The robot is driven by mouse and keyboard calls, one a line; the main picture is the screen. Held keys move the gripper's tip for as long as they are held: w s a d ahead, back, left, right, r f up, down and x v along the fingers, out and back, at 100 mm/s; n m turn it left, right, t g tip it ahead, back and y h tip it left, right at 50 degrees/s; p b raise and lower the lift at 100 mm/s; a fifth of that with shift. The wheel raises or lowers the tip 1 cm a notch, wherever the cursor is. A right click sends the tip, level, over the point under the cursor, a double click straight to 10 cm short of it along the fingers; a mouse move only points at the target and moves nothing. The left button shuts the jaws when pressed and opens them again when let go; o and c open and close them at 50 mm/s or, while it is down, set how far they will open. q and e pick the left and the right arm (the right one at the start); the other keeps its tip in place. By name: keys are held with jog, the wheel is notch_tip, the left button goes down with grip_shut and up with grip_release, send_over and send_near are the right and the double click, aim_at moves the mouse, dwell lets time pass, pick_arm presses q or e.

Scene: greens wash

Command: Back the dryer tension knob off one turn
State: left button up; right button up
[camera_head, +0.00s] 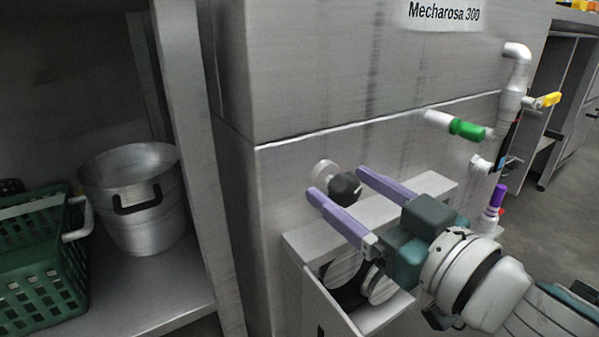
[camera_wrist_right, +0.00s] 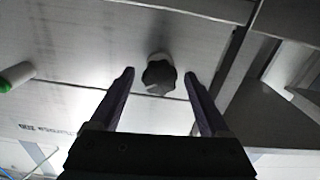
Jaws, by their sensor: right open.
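The dryer tension knob (camera_head: 345,188) is a black lobed knob on a light round boss on the grey machine's side panel. It also shows in the right wrist view (camera_wrist_right: 158,77), just beyond and between the fingertips. My right gripper (camera_head: 337,180) is open, its two purple fingers pointing at the panel on either side of the knob. In the right wrist view the right gripper (camera_wrist_right: 158,74) has a gap on both sides of the knob, and no contact shows. My left gripper is not in view.
A ledge and open hatch with rollers (camera_head: 350,280) lie below the knob. A green-handled valve (camera_head: 466,129) and a yellow-handled pipe (camera_head: 546,100) stand to the right. A metal pot (camera_head: 150,225) and green crate (camera_head: 40,265) sit on a shelf at left.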

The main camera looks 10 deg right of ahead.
jog(key=shift+c, duration=0.2)
grip_shut()
dwell(0.5)
jog(key=shift+n, duration=0.3)
jog(key=shift+r+n+p, duration=0.1)
jog(key=shift+n+p, duration=0.2)
jog(key=shift+n, duration=0.7)
jog(key=n, duration=0.3)
jog(key=shift+a, duration=0.1)
jog(key=n, duration=0.3)
jog(key=shift+n, duration=1.6)
